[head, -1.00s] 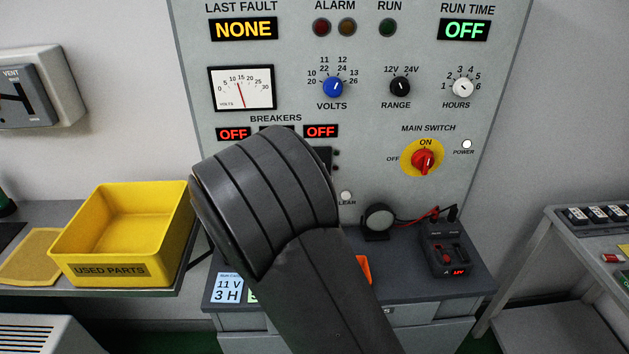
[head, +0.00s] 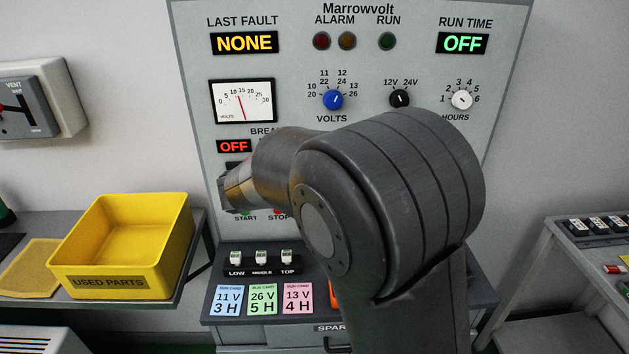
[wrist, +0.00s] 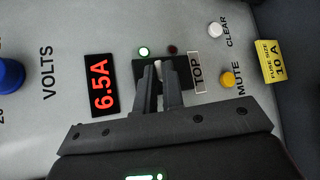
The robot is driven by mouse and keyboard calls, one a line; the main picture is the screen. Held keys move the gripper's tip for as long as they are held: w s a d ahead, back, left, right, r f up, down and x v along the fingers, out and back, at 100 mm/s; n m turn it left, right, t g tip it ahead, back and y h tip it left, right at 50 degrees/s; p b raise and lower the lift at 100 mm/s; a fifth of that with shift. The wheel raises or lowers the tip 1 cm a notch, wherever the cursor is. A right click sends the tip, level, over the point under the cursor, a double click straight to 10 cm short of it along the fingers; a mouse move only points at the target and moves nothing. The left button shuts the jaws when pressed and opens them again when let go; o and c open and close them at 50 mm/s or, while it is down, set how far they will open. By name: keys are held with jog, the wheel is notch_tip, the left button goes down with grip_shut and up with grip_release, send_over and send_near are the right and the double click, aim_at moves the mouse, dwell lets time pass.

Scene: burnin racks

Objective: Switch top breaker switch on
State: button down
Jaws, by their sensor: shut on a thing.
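In the wrist view my gripper (wrist: 159,72) is at the dark breaker housing (wrist: 183,72) beside the "TOP" label (wrist: 197,72). Its two fingers are close together on the top breaker switch; the lever itself is mostly hidden between them. The display (wrist: 101,85) next to this breaker reads 6.5A in red. A green lamp (wrist: 144,51) by the housing is lit, and a red lamp (wrist: 173,50) beside it is dark. In the head view my arm covers the top breaker and most of the breaker row. The left breaker display (head: 234,146) reads OFF.
Clear (wrist: 220,29) and mute (wrist: 228,79) buttons and a yellow fuse label (wrist: 271,61) are close by. Below the panel is a shelf with coloured cards (head: 263,299) and small modules (head: 261,258). A yellow used parts bin (head: 120,240) stands left.

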jog(key=shift+r, duration=0.1)
dwell(0.3)
jog(key=c, duration=1.5)
grip_release()
jog(key=shift+c, duration=0.2)
jog(key=shift+a, duration=0.1)
jog(key=v, duration=1)
jog(key=shift+a+r, duration=0.2)
jog(key=shift+r, duration=0.15)
jog(key=shift+s, duration=0.15)
